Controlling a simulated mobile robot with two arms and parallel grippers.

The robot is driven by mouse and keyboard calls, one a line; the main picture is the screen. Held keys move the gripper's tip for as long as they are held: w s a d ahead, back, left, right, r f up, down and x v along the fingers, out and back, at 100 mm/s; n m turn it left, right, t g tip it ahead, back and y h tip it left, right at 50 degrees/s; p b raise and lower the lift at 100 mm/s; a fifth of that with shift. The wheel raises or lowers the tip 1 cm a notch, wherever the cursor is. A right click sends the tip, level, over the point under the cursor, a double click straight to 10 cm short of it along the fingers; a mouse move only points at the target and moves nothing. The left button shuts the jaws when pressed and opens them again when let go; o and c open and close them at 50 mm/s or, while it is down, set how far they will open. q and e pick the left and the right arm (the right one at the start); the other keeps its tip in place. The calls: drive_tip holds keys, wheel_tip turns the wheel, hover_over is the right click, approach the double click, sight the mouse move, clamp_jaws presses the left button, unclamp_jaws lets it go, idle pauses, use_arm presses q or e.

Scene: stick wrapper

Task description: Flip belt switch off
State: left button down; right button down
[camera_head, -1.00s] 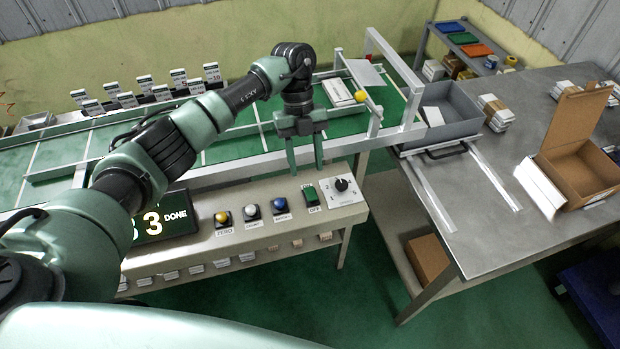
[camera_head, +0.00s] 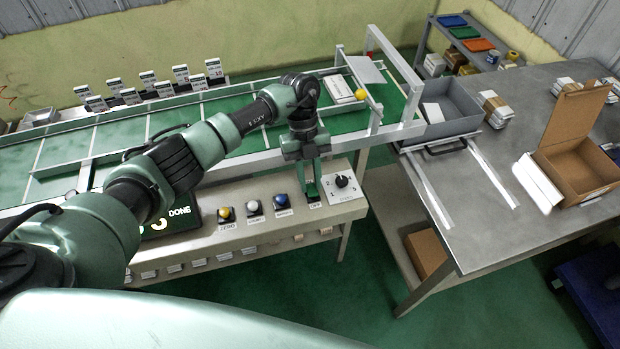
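The belt switch is a small green rocker (camera_head: 313,193) on the sloped front panel, with an OFF label below it. My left gripper (camera_head: 310,188) points down right at the switch, its green fingers reaching its top. The green belt (camera_head: 235,112) lies behind the panel. My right gripper is not in view.
Blue (camera_head: 282,200), white (camera_head: 253,206) and yellow (camera_head: 225,213) buttons sit left of the switch. A black dial (camera_head: 342,181) is close on its right.

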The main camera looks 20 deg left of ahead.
sight(312, 190)
use_arm(q)
drive_tip(key=p, duration=0.1)
drive_tip(key=r+t+y+p, duration=0.1)
drive_tip(key=shift+s+d+p, duration=0.1)
drive_tip(key=shift+s+p, duration=0.1)
drive_tip(key=shift+p, duration=0.1)
drive_tip(key=shift+s+d+f+t+y+p, duration=0.1)
drive_tip(key=shift+t+y+p, duration=0.2)
drive_tip(key=shift+t, duration=0.15)
drive_tip(key=shift+s+d+f+t+y+p, duration=0.1)
drive_tip(key=shift+t+y+p, duration=0.15)
drive_tip(key=shift+t, duration=0.2)
drive_tip(key=shift+s+d+f+t+y, duration=0.1)
drive_tip(key=shift+t+y, duration=0.35)
drive_tip(key=shift+t, duration=0.35)
drive_tip(key=c, duration=1.2)
unclamp_jaws()
wheel_tip(312, 190, up, 6)
drive_tip(key=b, duration=0.2)
drive_tip(key=shift+s+d+r+b, duration=0.1)
drive_tip(key=shift+r+b, duration=0.15)
drive_tip(key=shift+b, duration=0.05)
drive_tip(key=shift+s+r, duration=0.1)
drive_tip(key=shift+r, duration=0.55)
